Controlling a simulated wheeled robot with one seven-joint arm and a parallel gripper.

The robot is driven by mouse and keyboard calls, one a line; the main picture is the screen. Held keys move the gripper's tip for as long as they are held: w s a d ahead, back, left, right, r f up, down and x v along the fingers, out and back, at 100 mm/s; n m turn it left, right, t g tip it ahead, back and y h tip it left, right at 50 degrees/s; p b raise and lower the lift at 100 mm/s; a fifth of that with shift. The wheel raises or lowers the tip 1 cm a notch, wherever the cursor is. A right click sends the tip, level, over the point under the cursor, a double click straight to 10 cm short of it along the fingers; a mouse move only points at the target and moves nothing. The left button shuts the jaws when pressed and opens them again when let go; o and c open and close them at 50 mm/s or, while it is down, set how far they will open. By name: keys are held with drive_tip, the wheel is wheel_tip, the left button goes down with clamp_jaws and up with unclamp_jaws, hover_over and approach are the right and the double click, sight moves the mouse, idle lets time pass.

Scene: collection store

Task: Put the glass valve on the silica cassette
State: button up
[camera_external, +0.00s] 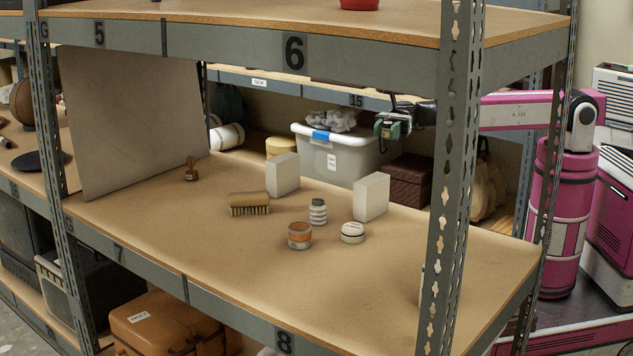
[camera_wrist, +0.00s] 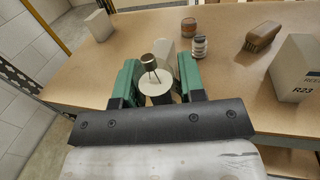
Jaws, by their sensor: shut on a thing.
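My gripper (camera_external: 394,128) is raised above the shelf board at its back right, short of the white boxes. In the wrist view its green fingers (camera_wrist: 158,88) are shut on the glass valve (camera_wrist: 150,62). The valve looks upright, with a brown metal cylinder on thin legs over a pale round base; its clear glass hardly shows. In the external view the valve cannot be made out clearly. A low round white tin, which I take as the silica cassette (camera_external: 352,233), sits on the board in front of a white box. I cannot make it out in the wrist view.
Near the tin stand an amber jar (camera_external: 300,236), a ribbed bottle (camera_external: 318,212) and a white box (camera_external: 371,197). Another white box (camera_external: 283,175), a brush (camera_external: 249,204) and a stamp (camera_external: 191,170) are farther left. A perforated post (camera_external: 452,170) stands at right.

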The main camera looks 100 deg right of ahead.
drive_tip(key=w+d+m+t+h, duration=0.3)
drive_tip(key=w+d, duration=0.1)
drive_tip(key=w, duration=0.3)
drive_tip(key=w+a+r+m+t+h, duration=0.1)
drive_tip(key=w+a+m+t+h, duration=0.4)
drive_tip(key=w+a, duration=0.75)
drive_tip(key=s+a+r+m+h, duration=0.15)
drive_tip(key=a+m+h, duration=0.7)
drive_tip(key=a, duration=1.65)
drive_tip(key=n+h, duration=0.2)
drive_tip(key=n, duration=0.1)
hover_over(293, 226)
wheel_tip(293, 226, down, 7)
drive_tip(key=shift+r, duration=0.1)
drive_tip(key=shift+d+f, duration=0.1)
drive_tip(key=shift+f, duration=1.85)
drive_tip(key=shift+f, duration=0.15)
